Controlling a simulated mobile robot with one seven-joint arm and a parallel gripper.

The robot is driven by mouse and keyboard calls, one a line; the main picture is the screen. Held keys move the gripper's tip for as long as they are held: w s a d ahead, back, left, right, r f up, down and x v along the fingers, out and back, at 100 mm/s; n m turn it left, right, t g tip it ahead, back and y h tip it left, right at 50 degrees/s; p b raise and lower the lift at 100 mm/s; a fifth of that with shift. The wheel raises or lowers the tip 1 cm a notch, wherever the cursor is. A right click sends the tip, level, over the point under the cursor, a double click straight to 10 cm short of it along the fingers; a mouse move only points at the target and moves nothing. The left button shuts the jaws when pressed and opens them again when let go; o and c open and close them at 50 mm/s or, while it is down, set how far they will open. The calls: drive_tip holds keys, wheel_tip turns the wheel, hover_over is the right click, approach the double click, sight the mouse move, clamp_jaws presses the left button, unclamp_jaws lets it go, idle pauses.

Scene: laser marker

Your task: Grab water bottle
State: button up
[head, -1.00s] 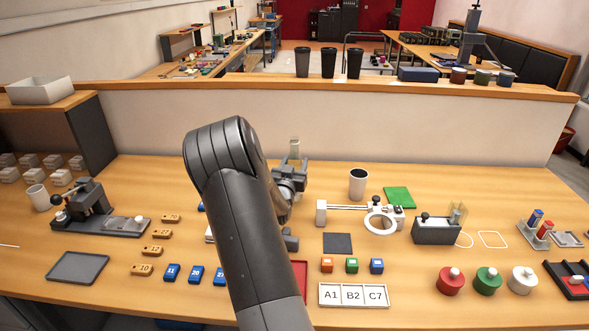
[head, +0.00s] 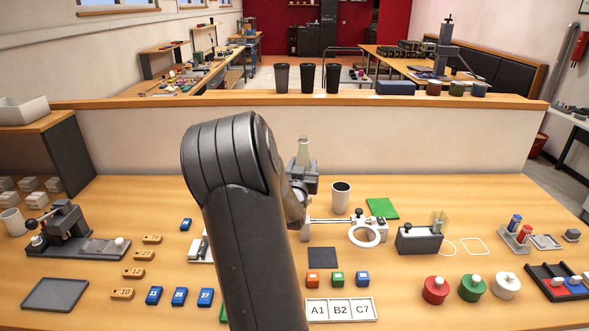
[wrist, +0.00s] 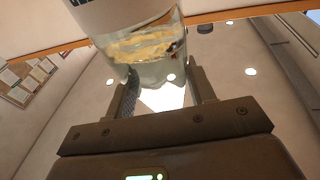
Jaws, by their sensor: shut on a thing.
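The water bottle (head: 303,151) is a clear, pale bottle standing roughly upright at the back of the workbench area, just left of the grey cup. In the wrist view the bottle (wrist: 145,45) is close up, with a white label and a clear lower part. My gripper (head: 302,178) is shut on it, with one finger on either side. The gripper fingers (wrist: 165,88) show below the bottle's clear part in the wrist view. My arm hides part of the bench to the left of the bottle. I cannot tell how far the bottle's base is from the bench.
A grey cup (head: 341,200) stands right of my gripper. A fixture with a white ring (head: 364,236) is in front of it. A low partition (head: 420,135) runs behind the bench, with black cups (head: 307,79) on top. Blue blocks (head: 179,296) lie left of my arm.

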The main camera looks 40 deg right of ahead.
drive_tip(key=shift+s+d+r, duration=0.25)
drive_tip(key=shift+s+r, duration=0.2)
drive_tip(key=shift+s, duration=0.15)
drive_tip(key=shift+s+d+r, duration=0.25)
drive_tip(key=shift+s+r, duration=0.15)
drive_tip(key=shift+s, duration=0.2)
idle(1.3)
